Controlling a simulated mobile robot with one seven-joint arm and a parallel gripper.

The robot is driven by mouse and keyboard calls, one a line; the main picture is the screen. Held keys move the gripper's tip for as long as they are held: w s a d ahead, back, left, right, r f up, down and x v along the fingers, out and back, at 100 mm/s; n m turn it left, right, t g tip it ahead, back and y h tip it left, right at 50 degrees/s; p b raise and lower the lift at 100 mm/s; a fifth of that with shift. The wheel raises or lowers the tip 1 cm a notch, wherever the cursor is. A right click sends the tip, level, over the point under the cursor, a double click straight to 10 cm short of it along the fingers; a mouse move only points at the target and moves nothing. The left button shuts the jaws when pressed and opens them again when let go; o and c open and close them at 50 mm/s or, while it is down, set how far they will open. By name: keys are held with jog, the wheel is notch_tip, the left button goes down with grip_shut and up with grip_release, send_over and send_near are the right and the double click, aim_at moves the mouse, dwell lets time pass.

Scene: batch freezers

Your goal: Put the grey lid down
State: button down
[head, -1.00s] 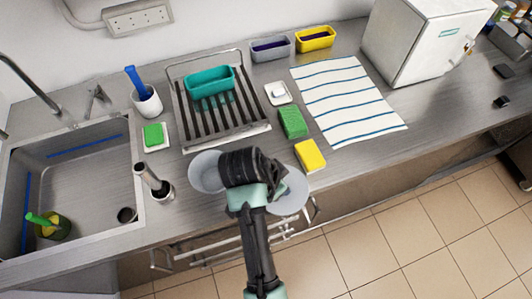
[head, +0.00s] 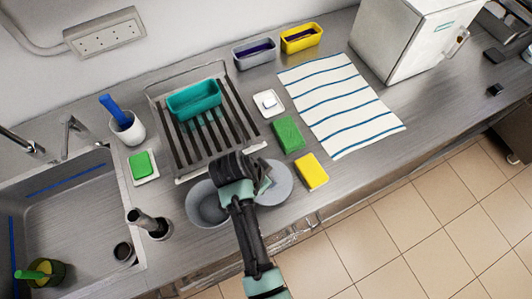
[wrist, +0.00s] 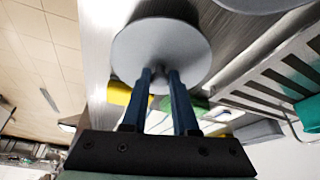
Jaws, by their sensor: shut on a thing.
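The round grey lid (head: 275,187) is in my gripper (head: 264,184), over the counter's front part, left of the yellow sponge. In the wrist view, the two blue fingers of my gripper (wrist: 160,78) are shut on the knob under the disc of the lid (wrist: 160,45). I cannot tell whether the lid touches the counter. A grey bowl (head: 203,208) stands just left of the lid, partly hidden by my arm; its edge also shows at the top right of the wrist view (wrist: 255,4).
A drying rack (head: 193,172) with a teal tub (head: 194,99) lies behind. The yellow sponge (head: 312,173) and green sponge (head: 288,135) are close right of the lid. A striped cloth (head: 340,105) lies further right. The sink (head: 70,215) is at the left. The counter's front edge is near.

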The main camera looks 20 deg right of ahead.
jog(key=shift+f, duration=1.85)
jog(key=shift+w+f, duration=0.1)
jog(key=shift+f, duration=0.1)
jog(key=c, duration=0.7)
grip_release()
jog(key=shift+r, duration=0.1)
jog(key=shift+r, duration=0.1)
